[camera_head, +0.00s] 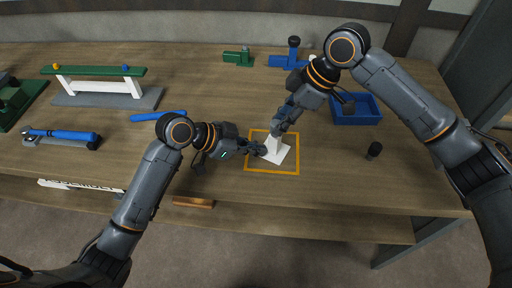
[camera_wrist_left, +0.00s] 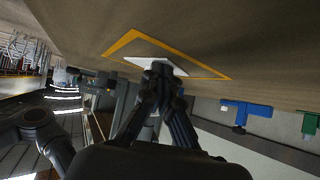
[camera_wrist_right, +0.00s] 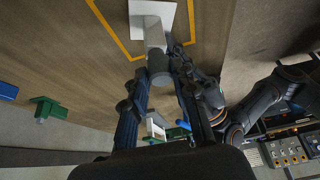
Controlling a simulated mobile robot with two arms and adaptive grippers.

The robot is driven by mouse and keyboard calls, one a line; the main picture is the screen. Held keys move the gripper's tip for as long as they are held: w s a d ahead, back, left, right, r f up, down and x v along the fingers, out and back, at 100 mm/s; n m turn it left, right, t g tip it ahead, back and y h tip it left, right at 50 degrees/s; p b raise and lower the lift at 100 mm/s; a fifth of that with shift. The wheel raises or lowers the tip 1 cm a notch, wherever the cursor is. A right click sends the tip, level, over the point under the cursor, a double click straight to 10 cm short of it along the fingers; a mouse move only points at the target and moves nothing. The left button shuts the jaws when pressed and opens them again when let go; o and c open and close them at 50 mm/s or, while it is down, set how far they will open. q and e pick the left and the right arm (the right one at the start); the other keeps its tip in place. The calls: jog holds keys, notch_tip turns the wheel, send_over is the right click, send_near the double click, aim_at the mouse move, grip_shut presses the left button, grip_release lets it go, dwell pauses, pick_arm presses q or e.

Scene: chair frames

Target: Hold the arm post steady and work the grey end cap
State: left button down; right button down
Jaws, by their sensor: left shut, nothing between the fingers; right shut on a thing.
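The white arm post (camera_head: 278,146) stands on a square white base plate (camera_head: 270,156) inside the orange outline on the table. The plate also shows in the left wrist view (camera_wrist_left: 148,63). The grey end cap (camera_wrist_right: 160,70) is at the post's top end in the right wrist view. My right gripper (camera_head: 277,130) comes down from above, shut on the grey end cap. My left gripper (camera_head: 260,149) is low beside the post on its left, fingers shut with nothing between them. Whether it touches the post I cannot tell.
A blue tray (camera_head: 356,110) stands to the right, with a black knob (camera_head: 374,150) in front. Blue and green brackets (camera_head: 238,57) lie at the back. A green-topped frame (camera_head: 95,72) and a blue-handled tool (camera_head: 60,135) are at left. The table right of the outline is mostly clear.

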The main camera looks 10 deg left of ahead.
pick_arm(q)
jog(key=shift+s+a+f, duration=0.1)
jog(key=shift+s+f, duration=0.15)
jog(key=shift+f, duration=0.35)
pick_arm(e)
jog(key=shift+r, duration=0.45)
jog(key=shift+s+r, duration=0.1)
jog(key=shift+r, duration=2.55)
jog(key=shift+d+r, duration=0.1)
jog(key=d+r, duration=0.5)
jog(key=d, duration=0.1)
jog(key=shift+r, duration=0.4)
pick_arm(q)
jog(key=shift+r, duration=0.2)
pick_arm(e)
jog(key=shift+r, duration=0.2)
pick_arm(q)
jog(key=shift+w+r+p, duration=0.15)
jog(key=shift+r+p, duration=0.4)
jog(key=shift+p, duration=0.2)
jog(key=shift+r+p, duration=0.35)
jog(key=shift+r, duration=0.2)
pick_arm(e)
jog(key=shift+a+r, duration=0.1)
jog(key=shift+r, duration=0.7)
